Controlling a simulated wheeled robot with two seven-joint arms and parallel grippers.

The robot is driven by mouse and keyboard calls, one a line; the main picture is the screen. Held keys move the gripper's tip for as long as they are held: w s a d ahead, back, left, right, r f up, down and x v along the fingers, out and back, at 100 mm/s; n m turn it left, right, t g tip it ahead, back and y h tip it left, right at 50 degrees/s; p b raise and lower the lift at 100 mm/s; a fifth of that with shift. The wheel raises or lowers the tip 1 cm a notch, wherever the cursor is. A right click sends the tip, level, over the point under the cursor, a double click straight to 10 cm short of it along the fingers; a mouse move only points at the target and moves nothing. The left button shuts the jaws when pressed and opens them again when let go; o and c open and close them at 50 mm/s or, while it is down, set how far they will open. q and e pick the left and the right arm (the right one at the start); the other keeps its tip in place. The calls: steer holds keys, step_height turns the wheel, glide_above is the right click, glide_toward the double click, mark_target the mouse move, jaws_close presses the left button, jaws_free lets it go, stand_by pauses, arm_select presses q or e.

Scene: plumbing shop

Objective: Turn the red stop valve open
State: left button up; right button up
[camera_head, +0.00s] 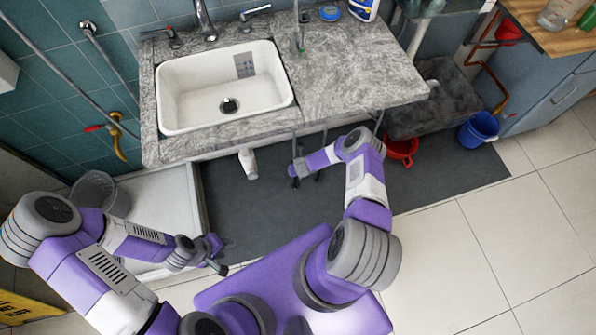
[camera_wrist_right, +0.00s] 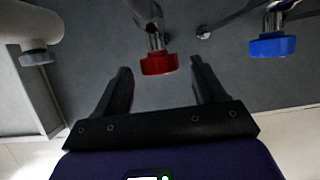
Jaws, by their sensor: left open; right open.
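The red stop valve (camera_wrist_right: 159,65) shows in the right wrist view as a red ribbed knob on a metal stem. It lies between the fingertips of my right gripper (camera_wrist_right: 160,75), which is open; a gap shows on both sides, and I cannot tell its depth. In the head view my right gripper (camera_head: 305,180) is at the counter's front edge, and the countertop hides the valve. My left gripper (camera_head: 217,255) is open and empty at the lower left, away from the sink.
A blue valve knob (camera_wrist_right: 273,46) is right of the red one. A white drain pipe (camera_head: 248,162) hangs under the counter (camera_head: 345,65). A red-handled yellow wall pipe (camera_head: 120,140) is at left. A red bucket (camera_head: 402,150) and blue bucket (camera_head: 478,130) stand at right.

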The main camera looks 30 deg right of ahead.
steer(key=shift+b+x, duration=0.35)
steer(key=shift+x, duration=0.7)
steer(key=shift+r, duration=0.1)
steer(key=c, duration=1)
steer(key=shift+a+h, duration=0.25)
steer(key=shift+h, duration=0.55)
steer(key=shift+n+g+h, duration=0.3)
steer(key=shift+n+h, duration=0.1)
steer(key=shift+h, duration=0.6)
steer(key=o, duration=1)
